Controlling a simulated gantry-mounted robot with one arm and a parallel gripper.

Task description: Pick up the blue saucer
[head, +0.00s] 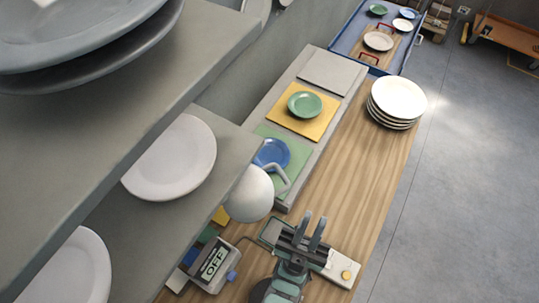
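The blue saucer (271,152) lies on a green mat (295,168) on the grey raised strip of the counter. Its lower part is hidden behind a rounded white object with a curved arm. My gripper (312,222) is at the lower middle, over the near part of the wooden counter. Its two dark fingers stand apart with a gap between them, and nothing shows in the gap. It is nearer the camera than the saucer and apart from it.
A green saucer (305,104) lies on a yellow mat (283,116). White plates (398,97) are stacked at the right edge. Shelves with plates (174,158) fill the left. The wooden counter (352,165) is clear mid-right.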

